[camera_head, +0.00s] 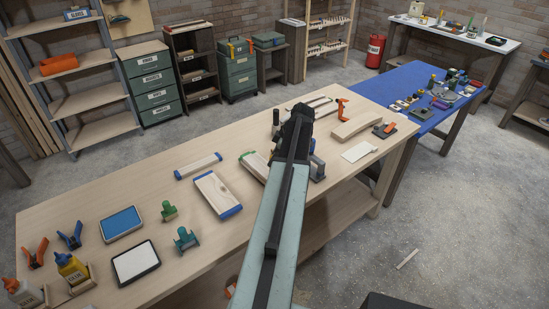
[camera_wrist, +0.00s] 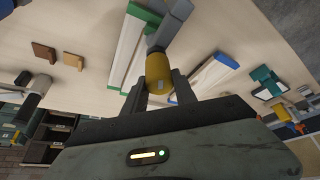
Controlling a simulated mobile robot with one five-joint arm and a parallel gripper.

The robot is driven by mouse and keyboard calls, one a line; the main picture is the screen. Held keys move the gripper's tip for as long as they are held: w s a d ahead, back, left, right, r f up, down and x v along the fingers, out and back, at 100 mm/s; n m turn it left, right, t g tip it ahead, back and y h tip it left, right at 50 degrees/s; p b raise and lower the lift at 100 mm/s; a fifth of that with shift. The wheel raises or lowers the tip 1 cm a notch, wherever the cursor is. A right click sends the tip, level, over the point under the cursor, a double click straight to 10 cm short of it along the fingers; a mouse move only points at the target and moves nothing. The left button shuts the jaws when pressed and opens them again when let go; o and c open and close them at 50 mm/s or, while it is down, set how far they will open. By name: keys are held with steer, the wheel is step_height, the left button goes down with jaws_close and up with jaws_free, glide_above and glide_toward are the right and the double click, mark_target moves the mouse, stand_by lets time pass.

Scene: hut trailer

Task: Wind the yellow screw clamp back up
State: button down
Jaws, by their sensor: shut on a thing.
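The screw clamp shows in the wrist view as a yellow handle (camera_wrist: 159,72) with a grey body (camera_wrist: 168,28) beyond it, over the bench beside a green-edged board (camera_wrist: 128,52). My gripper (camera_wrist: 160,88) has one finger on each side of the yellow handle and is shut on it. In the head view my gripper (camera_head: 299,118) is over the far middle of the workbench (camera_head: 85,205). There my arm hides the yellow handle and most of the clamp.
A blue-ended board (camera_head: 217,195) and the green-edged board (camera_head: 255,165) lie near my arm. Glue bottles (camera_head: 73,269) stand at the near left.

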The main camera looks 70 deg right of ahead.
steer(key=shift+n, duration=0.5)
steer(key=c, duration=1)
jaws_free()
steer(key=p+v, duration=0.7)
steer(key=shift+r, duration=0.4)
steer(key=shift+s+d, duration=0.1)
steer(key=shift+d, duration=0.05)
